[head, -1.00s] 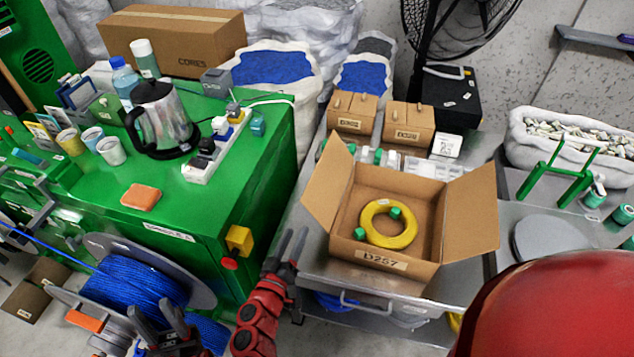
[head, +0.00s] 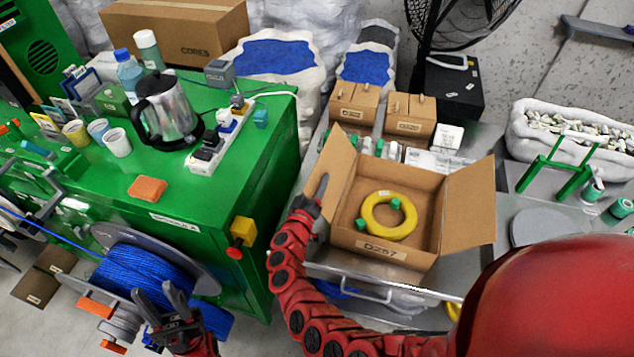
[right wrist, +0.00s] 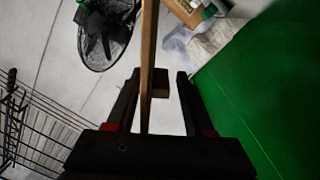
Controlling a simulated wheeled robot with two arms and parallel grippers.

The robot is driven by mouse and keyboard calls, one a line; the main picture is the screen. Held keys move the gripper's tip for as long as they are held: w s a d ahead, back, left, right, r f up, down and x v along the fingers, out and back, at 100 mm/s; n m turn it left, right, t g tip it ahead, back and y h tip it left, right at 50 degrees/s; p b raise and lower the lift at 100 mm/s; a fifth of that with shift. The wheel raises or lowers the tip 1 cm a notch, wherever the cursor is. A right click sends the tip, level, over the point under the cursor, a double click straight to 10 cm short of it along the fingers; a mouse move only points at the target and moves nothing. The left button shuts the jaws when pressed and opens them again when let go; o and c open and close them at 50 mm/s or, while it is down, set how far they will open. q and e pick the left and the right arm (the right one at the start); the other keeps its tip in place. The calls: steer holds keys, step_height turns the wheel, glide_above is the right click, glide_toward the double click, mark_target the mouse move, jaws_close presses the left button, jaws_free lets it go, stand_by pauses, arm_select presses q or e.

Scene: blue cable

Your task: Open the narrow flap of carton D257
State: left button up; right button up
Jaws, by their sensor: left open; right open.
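Carton D257 (head: 381,249) stands open on the metal table. A yellow cable coil (head: 368,222) with green pieces lies inside. Its left flap (head: 336,160) stands up and leans outward; its right flap (head: 468,207) is spread outward. My right gripper (head: 319,190) is at the outer edge of the left flap, partly hidden in the head view. In the right wrist view a thin brown panel (right wrist: 149,45), seen edge-on, runs between the open fingers of my right gripper (right wrist: 157,88); contact is unclear. My left gripper (head: 165,300) is open and empty, in front of the blue cable reel (head: 140,277).
The green cabinet (head: 215,240) stands left of the carton, with a kettle (head: 165,110) and power strip (head: 212,145) on top. Two small cartons (head: 408,118) sit behind carton D257. A green stand (head: 555,165) and grey disc (head: 540,228) are to its right.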

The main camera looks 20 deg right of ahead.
jaws_close()
steer(key=shift+s, duration=0.1)
stand_by(1.3)
